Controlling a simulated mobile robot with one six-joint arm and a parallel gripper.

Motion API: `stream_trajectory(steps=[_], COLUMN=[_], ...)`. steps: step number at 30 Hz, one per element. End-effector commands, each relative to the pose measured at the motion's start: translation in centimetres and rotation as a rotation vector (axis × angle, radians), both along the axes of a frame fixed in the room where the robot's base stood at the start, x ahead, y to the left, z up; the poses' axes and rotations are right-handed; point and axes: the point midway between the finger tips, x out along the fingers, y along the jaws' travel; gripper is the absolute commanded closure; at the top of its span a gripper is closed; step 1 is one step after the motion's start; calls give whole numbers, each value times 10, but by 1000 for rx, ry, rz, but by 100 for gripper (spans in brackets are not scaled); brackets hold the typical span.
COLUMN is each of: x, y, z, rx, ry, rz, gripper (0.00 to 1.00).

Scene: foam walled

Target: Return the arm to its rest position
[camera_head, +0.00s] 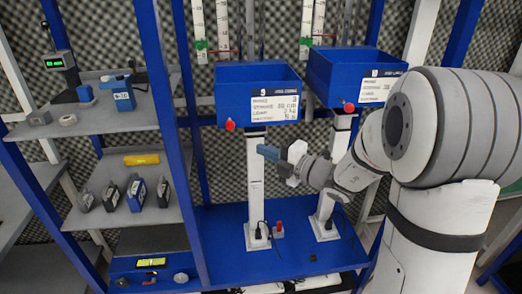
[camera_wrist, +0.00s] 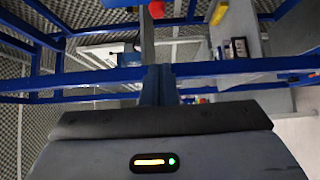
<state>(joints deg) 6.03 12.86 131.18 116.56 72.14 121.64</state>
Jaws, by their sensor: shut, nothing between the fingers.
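My arm reaches in from the right side of the head view.
A blue-framed shelf (camera_head: 115,120) stands at left, with several small devices and a yellow cylinder (camera_head: 141,159). White posts (camera_head: 254,185) rise from the blue base platform (camera_head: 285,255). Red knobs (camera_head: 230,125) sit on the bins. Grey foam covers the back wall.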

Motion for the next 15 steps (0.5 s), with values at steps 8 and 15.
stream_trajectory(steps=[8, 15], x=[-5, -76], y=[4, 32], z=[1, -3], rx=[-35, -491], ry=[-25, -403], rz=[20, 312], gripper=[100, 100])
